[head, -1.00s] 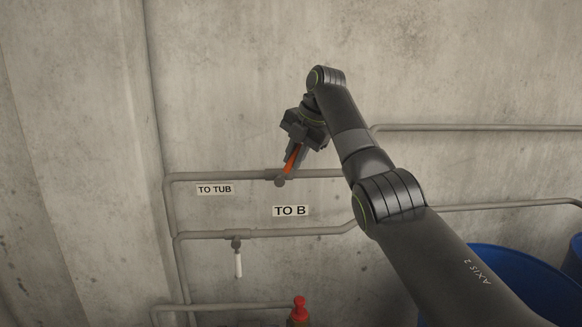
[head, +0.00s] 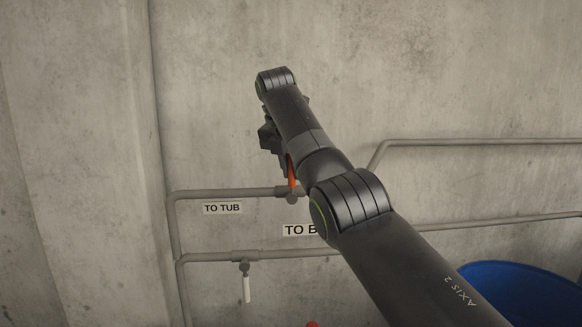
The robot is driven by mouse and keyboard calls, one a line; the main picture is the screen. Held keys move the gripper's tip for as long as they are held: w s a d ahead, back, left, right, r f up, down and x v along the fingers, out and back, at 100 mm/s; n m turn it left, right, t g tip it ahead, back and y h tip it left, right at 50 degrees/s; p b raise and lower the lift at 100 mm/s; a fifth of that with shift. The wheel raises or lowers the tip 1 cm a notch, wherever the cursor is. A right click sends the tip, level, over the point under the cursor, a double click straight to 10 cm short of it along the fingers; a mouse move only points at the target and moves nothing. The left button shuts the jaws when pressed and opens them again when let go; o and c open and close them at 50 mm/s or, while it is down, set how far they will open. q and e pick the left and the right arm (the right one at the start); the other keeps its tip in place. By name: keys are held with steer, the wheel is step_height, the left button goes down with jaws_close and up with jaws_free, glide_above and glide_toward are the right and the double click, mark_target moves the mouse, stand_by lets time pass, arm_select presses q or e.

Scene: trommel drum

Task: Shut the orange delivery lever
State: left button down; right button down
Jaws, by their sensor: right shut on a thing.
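The orange lever (head: 291,178) stands about upright on its valve in the upper pipe (head: 230,194), at the right of the "TO TUB" label (head: 222,208). Its upper part is hidden by my right arm and gripper. My right gripper (head: 288,160) is shut on the orange lever from above; its fingers are mostly hidden behind my arm. My left gripper is not in view.
A white-handled valve (head: 246,287) hangs from the lower pipe (head: 205,258). My arm partly covers the "TO B" label (head: 298,230). A red top (head: 312,324) shows at the bottom edge. A blue barrel (head: 525,290) stands at lower right.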

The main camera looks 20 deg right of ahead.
stand_by(0.3)
steer(key=c, duration=1.4)
jaws_free()
steer(key=shift+w, duration=0.1)
steer(key=shift+o, duration=0.2)
